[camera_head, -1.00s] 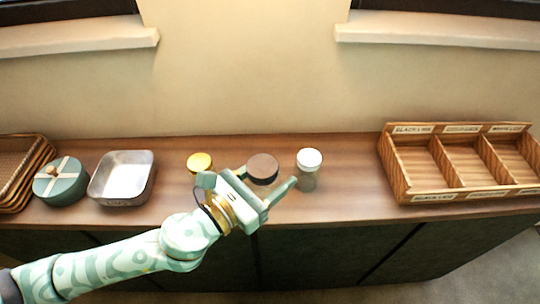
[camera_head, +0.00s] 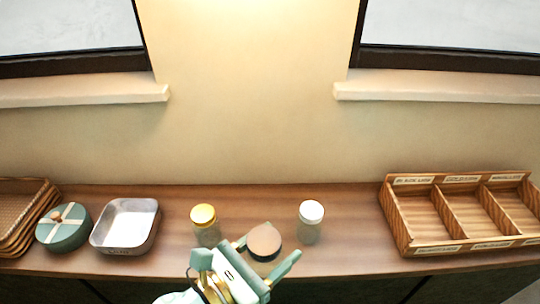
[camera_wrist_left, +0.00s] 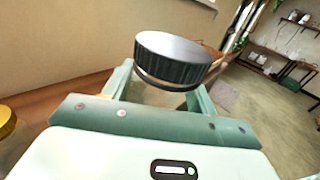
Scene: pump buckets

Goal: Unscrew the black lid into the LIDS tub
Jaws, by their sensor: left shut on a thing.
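The jar with the black lid (camera_head: 264,241) is between the fingers of my left gripper (camera_head: 266,258), near the counter's front edge. In the left wrist view the ridged black lid (camera_wrist_left: 174,60) sits on top, above the fingers, with pale jar glass (camera_wrist_left: 155,95) below it. My left gripper (camera_wrist_left: 158,98) is shut on this jar. The jar's base is hidden by my gripper. The metal LIDS tub (camera_head: 152,236) stands on the left of the counter and looks empty; its front label is small. My right gripper is not in view.
A gold-lidded jar (camera_head: 205,232) and a white-lidded jar (camera_head: 309,232) stand behind, left and right of the held jar. A green round box (camera_head: 64,238) and wicker trays (camera_head: 22,222) are at far left. A wooden three-compartment rack (camera_head: 402,228) stands at right.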

